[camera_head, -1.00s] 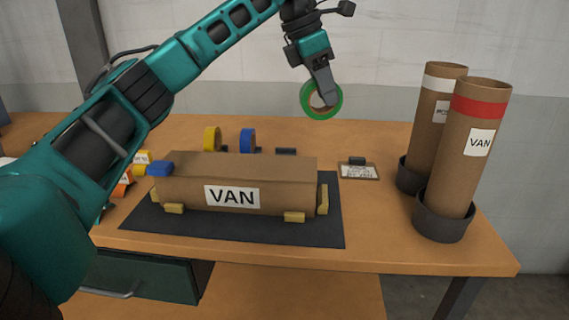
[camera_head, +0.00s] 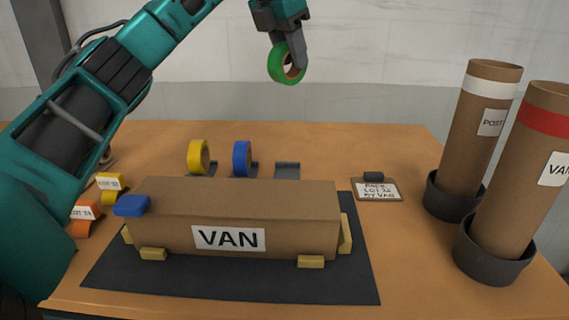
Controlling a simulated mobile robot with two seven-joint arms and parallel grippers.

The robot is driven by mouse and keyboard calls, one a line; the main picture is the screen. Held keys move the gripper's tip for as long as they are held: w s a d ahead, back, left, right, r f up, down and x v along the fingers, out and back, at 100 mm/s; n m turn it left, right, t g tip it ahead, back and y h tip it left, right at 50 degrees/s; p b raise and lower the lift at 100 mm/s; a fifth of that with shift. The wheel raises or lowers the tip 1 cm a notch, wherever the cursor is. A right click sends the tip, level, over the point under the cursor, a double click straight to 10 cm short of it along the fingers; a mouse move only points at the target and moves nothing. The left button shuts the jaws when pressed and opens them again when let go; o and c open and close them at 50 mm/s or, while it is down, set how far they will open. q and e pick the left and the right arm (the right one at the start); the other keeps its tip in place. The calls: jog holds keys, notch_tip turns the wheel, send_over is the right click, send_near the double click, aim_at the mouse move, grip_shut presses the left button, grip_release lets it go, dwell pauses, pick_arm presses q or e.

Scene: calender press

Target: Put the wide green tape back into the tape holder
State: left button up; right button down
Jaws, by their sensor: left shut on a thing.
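The wide green tape (camera_head: 275,62) is a roll held in the air by my left gripper (camera_head: 293,62), whose fingers are shut on its rim. It hangs upright, well above the table and behind the VAN box. The tape holder shows as a row of dark cradles behind the box. A yellow tape (camera_head: 197,158) stands in the left cradle and a blue tape (camera_head: 241,159) in the middle one. The right cradle (camera_head: 287,170) is empty, below the green tape. My right gripper is not in view.
A long cardboard box marked VAN (camera_head: 240,210) lies on a dark mat (camera_head: 220,284) with a blue piece (camera_head: 131,206) at its left end. Two cardboard tubes (camera_head: 478,140) stand in dark cups at right. A clipboard (camera_head: 377,189) lies right of the cradles. Orange and yellow tags lie at left.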

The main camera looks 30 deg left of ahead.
pick_arm(q)
jog(key=shift+f+b, duration=2.5)
jog(key=shift+f, duration=7.3)
jog(key=shift+f, duration=0.45)
jog(key=o, duration=0.9)
jog(key=shift+r, duration=0.55)
jog(key=p+v, duration=0.2)
jog(key=v, duration=1)
jog(key=shift+d+f, duration=0.1)
